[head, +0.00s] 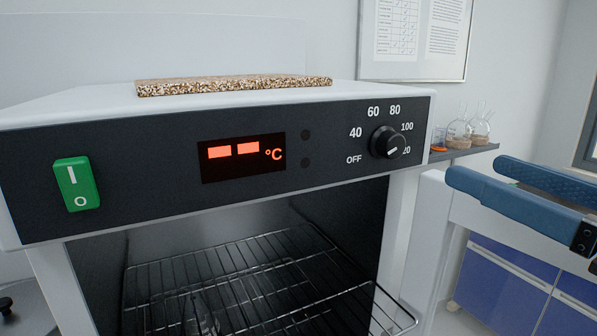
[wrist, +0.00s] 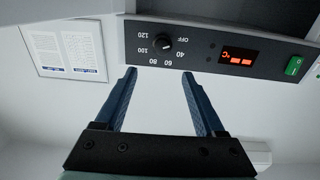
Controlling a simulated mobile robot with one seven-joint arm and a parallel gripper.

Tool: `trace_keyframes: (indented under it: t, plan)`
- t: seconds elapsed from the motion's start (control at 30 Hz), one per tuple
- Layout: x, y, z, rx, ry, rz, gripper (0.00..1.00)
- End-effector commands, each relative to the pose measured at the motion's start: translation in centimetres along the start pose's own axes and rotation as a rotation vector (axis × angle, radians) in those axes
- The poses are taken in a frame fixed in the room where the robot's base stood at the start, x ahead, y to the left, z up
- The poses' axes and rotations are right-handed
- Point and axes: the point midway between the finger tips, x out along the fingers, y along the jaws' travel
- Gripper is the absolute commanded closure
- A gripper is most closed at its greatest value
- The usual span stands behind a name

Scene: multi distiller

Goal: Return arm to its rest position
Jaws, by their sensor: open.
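My gripper (head: 471,175) reaches in from the right edge of the head view, with its two blue fingers apart and nothing between them. It is to the right of the oven (head: 409,192), clear of the control panel. In the wrist view my gripper (wrist: 160,75) also shows two spread, empty fingers, with the panel beyond their tips. The panel has a green switch (head: 76,185), a red display (head: 243,158) showing two dashes and °C, and a black dial (head: 388,143). The oven's front is open onto wire racks (head: 250,270). Glassware on the rack is only partly visible.
A cork board (head: 235,85) lies on top of the oven. A shelf with round flasks (head: 480,128) is at the back right. Blue cabinets (head: 510,270) stand at lower right. A framed notice (head: 415,38) hangs on the wall.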

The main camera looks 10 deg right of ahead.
Motion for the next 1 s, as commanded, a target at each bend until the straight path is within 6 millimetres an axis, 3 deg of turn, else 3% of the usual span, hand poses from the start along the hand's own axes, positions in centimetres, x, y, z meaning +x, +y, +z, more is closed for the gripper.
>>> trace_keyframes:
  t: [0.2, 0.33, 0.47, 0.63, 0.8, 1.0]
  plan:
    - [7.3, -3.6, -3.8, 0.013, 0.163, 0.137, 0.28]
    - [9.6, -7.8, -7.3, -0.016, 0.329, 0.219, 0.28]
    - [9.4, -12.7, -11.0, -0.06, 0.514, 0.266, 0.28]
    - [7.2, -17.7, -14.3, -0.106, 0.702, 0.288, 0.28]
    - [5.8, -19.6, -15.5, -0.126, 0.779, 0.296, 0.28]
    - [5.8, -19.6, -15.5, -0.129, 0.783, 0.298, 0.28]
